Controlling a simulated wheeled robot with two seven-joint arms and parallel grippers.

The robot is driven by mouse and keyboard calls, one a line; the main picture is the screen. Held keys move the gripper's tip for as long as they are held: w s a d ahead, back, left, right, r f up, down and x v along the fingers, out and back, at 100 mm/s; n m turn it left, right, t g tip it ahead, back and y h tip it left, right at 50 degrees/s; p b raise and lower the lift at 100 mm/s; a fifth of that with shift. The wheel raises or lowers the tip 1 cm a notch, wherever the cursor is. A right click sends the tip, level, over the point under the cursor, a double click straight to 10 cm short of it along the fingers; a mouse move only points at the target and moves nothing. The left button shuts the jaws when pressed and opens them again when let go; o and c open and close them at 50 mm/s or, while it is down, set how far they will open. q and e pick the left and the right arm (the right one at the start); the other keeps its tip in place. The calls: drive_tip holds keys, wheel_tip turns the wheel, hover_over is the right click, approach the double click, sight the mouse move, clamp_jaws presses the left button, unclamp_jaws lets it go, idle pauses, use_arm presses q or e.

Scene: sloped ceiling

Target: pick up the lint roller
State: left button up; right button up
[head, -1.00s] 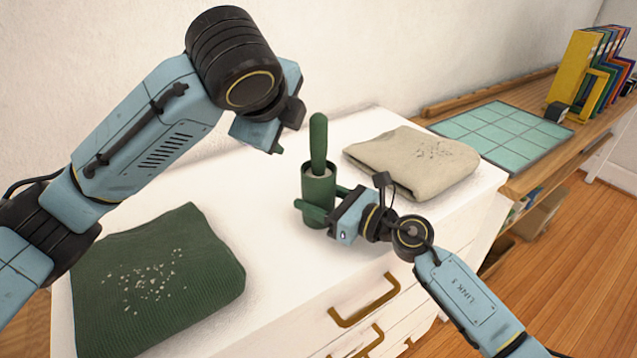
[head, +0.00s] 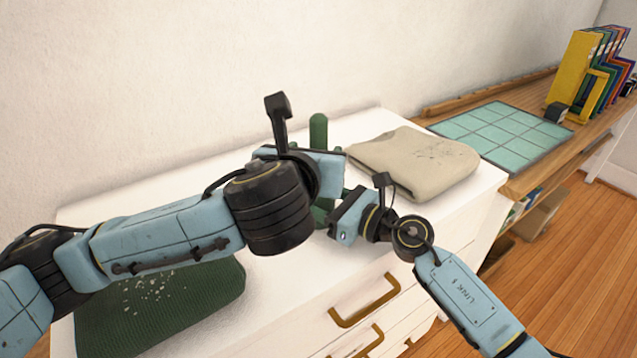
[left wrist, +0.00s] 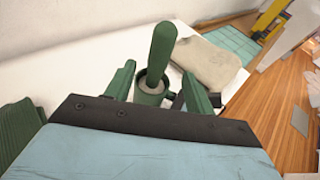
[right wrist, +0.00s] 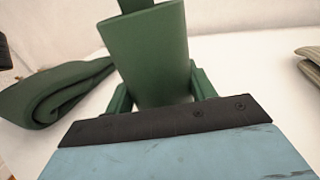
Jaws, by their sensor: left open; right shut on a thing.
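The lint roller stands upright in a green cup, its green handle (head: 318,130) rising above it. In the left wrist view the handle (left wrist: 161,50) and the white roller top in the cup (left wrist: 150,92) show. My left gripper (left wrist: 155,80) is open, its green fingers on either side of the handle and apart from it. In the head view my left arm hides most of the cup. My right gripper (right wrist: 160,95) is shut on the cup (right wrist: 155,55), which stands on the white dresser top (head: 290,290).
A folded green sweater (head: 200,300) with white specks lies at the left, partly behind my left arm. A folded beige sweater (head: 420,160) lies to the right of the cup. A tiled green mat (head: 505,135) and several binders (head: 590,70) are on the wooden shelf.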

sight(320, 142)
use_arm(q)
drive_tip(key=shift+x, duration=4)
drive_tip(key=shift+a, duration=0.15)
drive_tip(key=shift+c, duration=0.3)
clamp_jaws()
